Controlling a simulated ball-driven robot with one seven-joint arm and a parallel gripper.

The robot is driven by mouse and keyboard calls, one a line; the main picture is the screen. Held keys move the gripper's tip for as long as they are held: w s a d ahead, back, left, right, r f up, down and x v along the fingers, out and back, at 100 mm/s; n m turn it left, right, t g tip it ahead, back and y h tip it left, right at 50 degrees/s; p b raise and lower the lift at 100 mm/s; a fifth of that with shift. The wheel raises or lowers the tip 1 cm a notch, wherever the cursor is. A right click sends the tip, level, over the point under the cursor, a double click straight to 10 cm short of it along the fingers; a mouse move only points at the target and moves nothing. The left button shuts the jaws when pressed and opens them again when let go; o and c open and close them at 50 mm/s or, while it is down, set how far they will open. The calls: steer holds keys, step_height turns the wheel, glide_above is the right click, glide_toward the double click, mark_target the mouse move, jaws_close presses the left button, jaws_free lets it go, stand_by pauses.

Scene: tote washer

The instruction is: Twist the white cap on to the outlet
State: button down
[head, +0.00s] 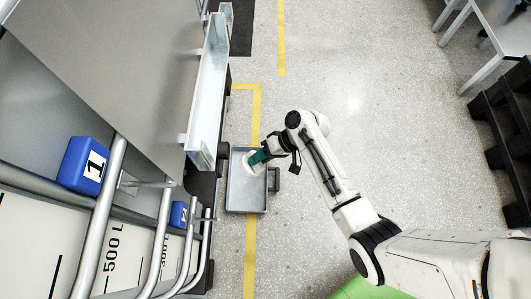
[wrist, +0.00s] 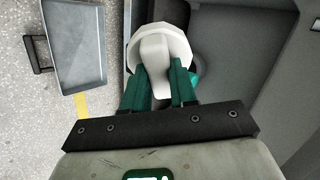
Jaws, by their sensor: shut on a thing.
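The white cap (wrist: 176,24) is round with a raised grip bar across it. My gripper (wrist: 160,85) has teal fingers and is shut on the grip bar, one finger on each side. In the head view my gripper (head: 259,157) and the cap (head: 250,164) show above the grey tray, beside the machine. In the wrist view a dark grey rounded shape lies behind and right of the cap. It may be the outlet, but I cannot tell. The cap hides what is behind it, so whether it touches anything is unclear.
A grey metal tray (head: 246,203) with a dark handle is below my gripper; it also shows in the wrist view (wrist: 75,78). Tanks with blue number blocks (head: 86,165) and metal rails (head: 103,215) stand at left. Open floor (head: 370,100) lies right, then dark pallets (head: 505,130).

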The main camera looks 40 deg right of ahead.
steer(key=w+d+f+m+t+y+b, duration=0.2)
steer(key=f+b, duration=0.4)
steer(key=b, duration=0.3)
steer(key=w+d+f+m+t+y+b, duration=0.2)
steer(key=w+d+f+m+t+b, duration=0.1)
steer(key=f+t+b, duration=0.4)
steer(key=shift+w+d+f+m+b, duration=0.2)
steer(key=shift+w+d+m+b, duration=0.3)
steer(key=shift+b, duration=1.15)
steer(key=shift+s, duration=0.15)
steer(key=shift+f, duration=0.1)
steer(key=shift+s+a+b+x, duration=0.15)
steer(key=shift+b+x, duration=0.2)
steer(key=shift+x, duration=1.1)
steer(key=shift+s+a+b+x, duration=0.15)
steer(key=shift+b+x, duration=0.15)
steer(key=shift+x, duration=1.1)
steer(key=shift+b+x, duration=0.75)
steer(key=shift+x, duration=0.95)
steer(key=shift+s+a+r+m, duration=0.15)
steer(key=shift+a+r+m, duration=0.05)
steer(key=shift+r+m, duration=0.1)
